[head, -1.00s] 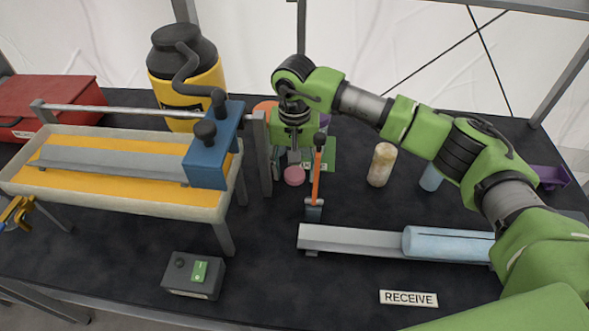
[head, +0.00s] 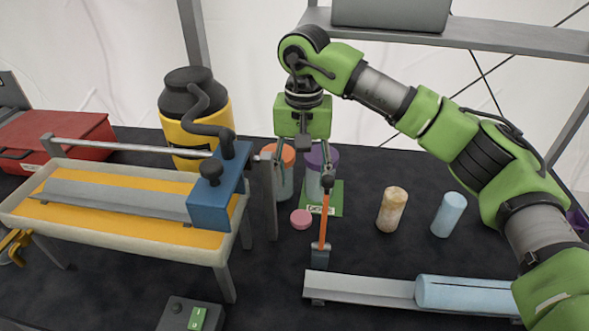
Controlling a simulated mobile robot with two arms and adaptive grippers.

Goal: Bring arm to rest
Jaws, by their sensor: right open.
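My right arm comes in from the right in the head view and arches over the table. Its green right gripper (head: 303,158) points down with its fingers apart and nothing between them that it grips. It hangs above the table near two lidded jars, an orange-lidded jar (head: 284,178) and a purple-lidded jar (head: 318,172). The fingers partly cover the jars. An upright orange-handled tool (head: 323,222) stands just in front. My left gripper is not in view.
A tray stand with a blue carriage (head: 210,205) is at left, beside a yellow canister (head: 197,118). A rail holding a light-blue cylinder (head: 462,293) lies front right. A tan cylinder (head: 391,210) and a blue cylinder (head: 449,214) stand at right. Dark table between them is clear.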

